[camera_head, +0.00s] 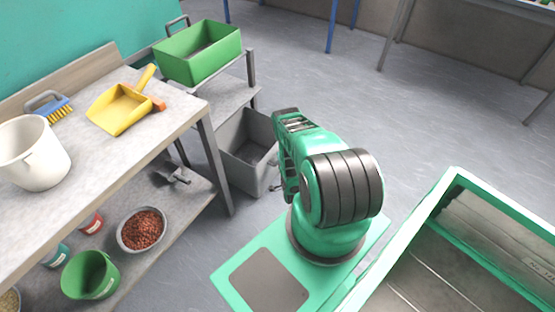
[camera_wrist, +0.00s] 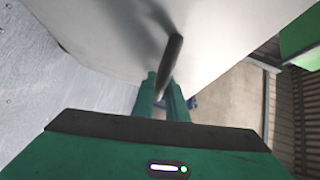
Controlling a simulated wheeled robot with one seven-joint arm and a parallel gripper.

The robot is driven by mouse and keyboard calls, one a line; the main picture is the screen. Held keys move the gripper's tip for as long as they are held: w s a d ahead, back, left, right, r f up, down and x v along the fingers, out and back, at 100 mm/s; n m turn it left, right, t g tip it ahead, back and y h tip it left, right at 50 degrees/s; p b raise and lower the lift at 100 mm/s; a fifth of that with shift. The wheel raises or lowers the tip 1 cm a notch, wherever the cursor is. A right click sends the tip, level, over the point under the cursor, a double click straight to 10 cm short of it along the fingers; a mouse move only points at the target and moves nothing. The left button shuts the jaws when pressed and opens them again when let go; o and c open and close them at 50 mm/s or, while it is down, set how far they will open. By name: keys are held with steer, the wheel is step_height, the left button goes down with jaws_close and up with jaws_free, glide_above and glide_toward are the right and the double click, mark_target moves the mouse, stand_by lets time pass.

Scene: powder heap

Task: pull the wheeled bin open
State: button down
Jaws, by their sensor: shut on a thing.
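The grey wheeled bin (camera_head: 238,178) stands on the floor beside the workbench leg, at the end of the low shelf unit. Its open top shows a dark, seemingly empty inside, and my arm covers its right side in the head view. In the wrist view its pale front wall (camera_wrist: 100,35) fills the upper part, with a dark bar handle (camera_wrist: 175,52) standing out from it. My gripper (camera_wrist: 163,86) is shut on this handle, its green fingers on either side. The gripper is hidden behind my arm in the head view.
A workbench (camera_head: 165,128) at left holds a white bucket (camera_head: 35,155), a yellow dustpan (camera_head: 120,108) and a brush (camera_head: 50,106). A bowl of red-brown granules (camera_head: 142,230) sits on its lower shelf. Open floor (camera_head: 400,120) lies at right.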

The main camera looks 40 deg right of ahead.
steer(key=shift+s+a+f, duration=0.1)
steer(key=shift+s+f, duration=0.05)
steer(key=c, duration=2)
jaws_free()
steer(key=shift+c, duration=0.2)
steer(key=v, duration=1)
steer(key=shift+s+a, duration=0.2)
steer(key=shift+s, duration=0.05)
